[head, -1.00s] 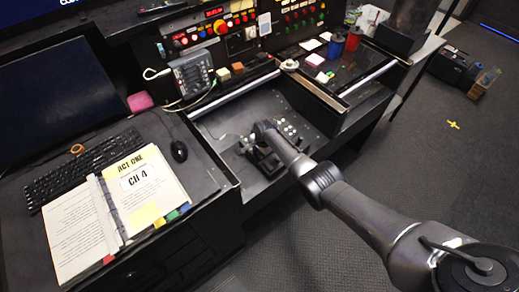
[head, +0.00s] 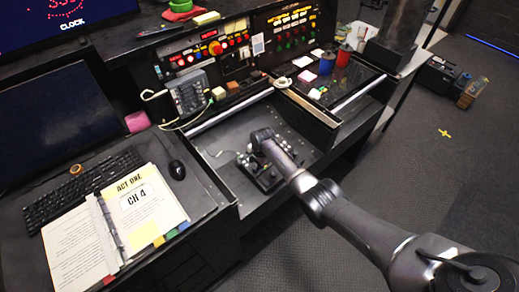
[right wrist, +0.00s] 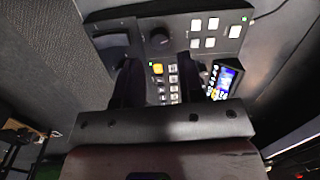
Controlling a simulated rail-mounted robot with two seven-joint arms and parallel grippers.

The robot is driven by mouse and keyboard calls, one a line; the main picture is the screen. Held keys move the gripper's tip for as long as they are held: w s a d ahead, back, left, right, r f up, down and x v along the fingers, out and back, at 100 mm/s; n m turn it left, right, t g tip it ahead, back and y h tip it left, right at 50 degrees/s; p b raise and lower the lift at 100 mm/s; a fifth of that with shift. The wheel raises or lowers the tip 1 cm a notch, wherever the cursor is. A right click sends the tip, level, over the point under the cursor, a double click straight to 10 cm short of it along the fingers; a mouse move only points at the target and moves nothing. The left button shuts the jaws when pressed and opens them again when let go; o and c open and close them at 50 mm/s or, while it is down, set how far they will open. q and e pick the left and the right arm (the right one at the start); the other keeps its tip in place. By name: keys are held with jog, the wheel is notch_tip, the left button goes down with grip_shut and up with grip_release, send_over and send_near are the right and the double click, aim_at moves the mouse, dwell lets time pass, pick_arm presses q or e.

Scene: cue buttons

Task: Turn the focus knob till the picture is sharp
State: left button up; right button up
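In the right wrist view a dark round knob (right wrist: 159,38) sits on a grey control panel (right wrist: 128,14), beyond my fingertips. I cannot read a label on it. A small lit screen (right wrist: 222,80) with a coloured picture is right of the fingers; its sharpness is too small to judge. My right gripper (right wrist: 155,70) points at the panel, its two dark fingers spread apart with nothing between them. In the head view my right gripper (head: 262,172) is low over the recessed desk bay, and my own arm hides the knob. My left gripper is out of view.
White square buttons (right wrist: 210,24) and a yellow button (right wrist: 157,68) are on the panel near the fingers. In the head view a binder (head: 115,225), keyboard (head: 80,185) and mouse (head: 177,170) lie left of the bay. The raised bay edges are close to my arm.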

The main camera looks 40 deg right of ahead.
notch_tip(320, 180, up, 9)
jog(key=s+p, duration=0.1)
jog(key=p, duration=0.1)
jog(key=shift+s+d, duration=0.15)
jog(key=shift+d, duration=0.15)
jog(key=shift+f, duration=0.1)
dwell(0.3)
